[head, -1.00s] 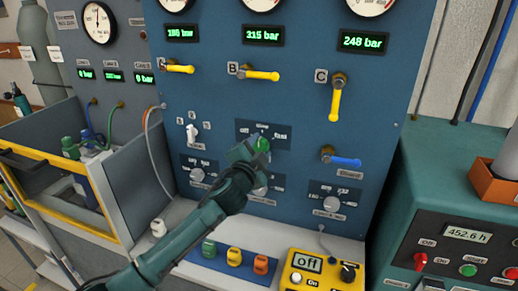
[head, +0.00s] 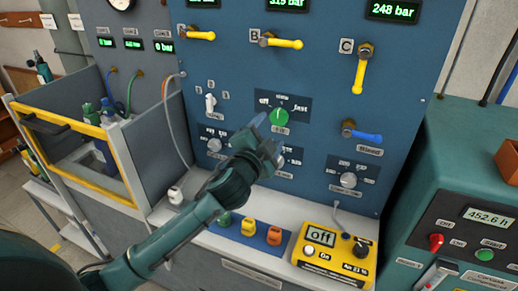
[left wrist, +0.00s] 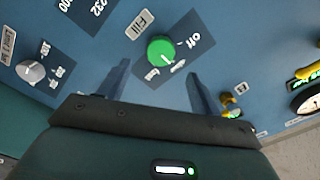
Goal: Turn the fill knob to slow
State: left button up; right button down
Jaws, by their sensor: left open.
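The green fill knob (head: 280,118) sits on a dark plate on the blue panel, with off at its left, slow above and fast at its right in the head view. In the left wrist view the green knob (left wrist: 160,49) lies ahead, between the lines of the fingers. Its small white mark appears to point towards slow. My left gripper (head: 270,137) is open and empty, below and left of the knob in the head view. The left gripper's fingers (left wrist: 157,80) look apart from the knob. My right gripper is not in view.
Yellow valve levers (head: 281,42) are above the knob, and a blue bleed lever (head: 361,134) is at its right. Smaller grey knobs (head: 348,180) are below. A yellow box (head: 333,258) reading off stands on the ledge. A green cabinet (head: 455,190) is at the right.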

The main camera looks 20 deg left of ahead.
pick_arm(q)
jog(key=s, duration=0.6)
jog(key=shift+s+b, duration=0.15)
jog(key=shift+b, duration=0.25)
jog(key=shift+a, duration=0.1)
